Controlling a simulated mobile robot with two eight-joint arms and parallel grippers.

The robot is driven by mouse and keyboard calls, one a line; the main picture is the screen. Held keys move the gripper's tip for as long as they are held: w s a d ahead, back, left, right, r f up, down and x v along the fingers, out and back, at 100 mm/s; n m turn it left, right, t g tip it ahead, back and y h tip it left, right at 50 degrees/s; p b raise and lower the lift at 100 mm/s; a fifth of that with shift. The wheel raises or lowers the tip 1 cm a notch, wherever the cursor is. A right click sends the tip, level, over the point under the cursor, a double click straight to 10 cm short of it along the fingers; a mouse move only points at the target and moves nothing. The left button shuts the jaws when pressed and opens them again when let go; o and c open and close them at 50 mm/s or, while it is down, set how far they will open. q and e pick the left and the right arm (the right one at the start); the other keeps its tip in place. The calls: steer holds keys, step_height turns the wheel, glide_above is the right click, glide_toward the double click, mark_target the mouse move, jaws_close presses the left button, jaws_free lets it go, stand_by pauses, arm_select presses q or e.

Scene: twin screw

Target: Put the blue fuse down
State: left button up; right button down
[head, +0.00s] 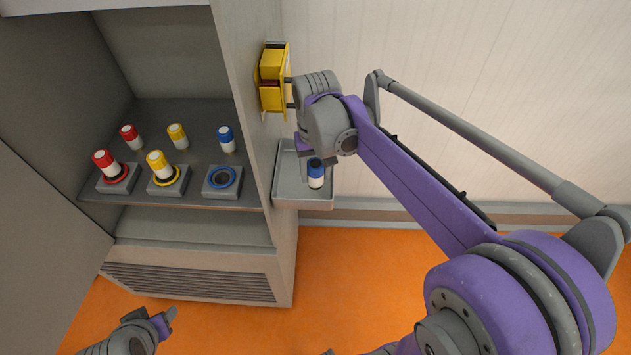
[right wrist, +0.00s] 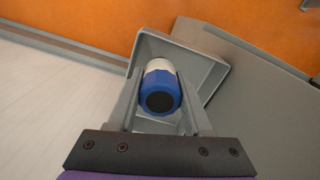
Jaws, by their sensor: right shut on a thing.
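The blue fuse (head: 316,174), blue with a white band, is upright at the grey side tray (head: 290,203) on the cabinet's right side. My right gripper (head: 317,163) is shut on it. In the right wrist view the blue fuse (right wrist: 161,90) sits between the two fingers, its dark round end facing the camera, with the tray (right wrist: 151,48) behind it. I cannot tell whether its base touches the tray floor. My left gripper (head: 166,319) is low at the left, away from the fuses; its opening is unclear.
Another blue fuse (head: 226,139) stands on the shelf (head: 200,155), behind an empty blue-ringed socket (head: 222,180). Red and yellow fuses stand in sockets and behind them. A yellow box (head: 271,82) is on the cabinet side above the tray. Orange floor (head: 330,270) is clear in front.

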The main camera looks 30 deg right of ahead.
mark_target(315, 185)
steer(key=shift+f, duration=2)
steer(key=shift+f, duration=0.1)
steer(key=shift+f+b, duration=0.5)
steer(key=shift+f, duration=0.05)
steer(key=c, duration=0.6)
jaws_free()
steer(key=shift+r, duration=0.1)
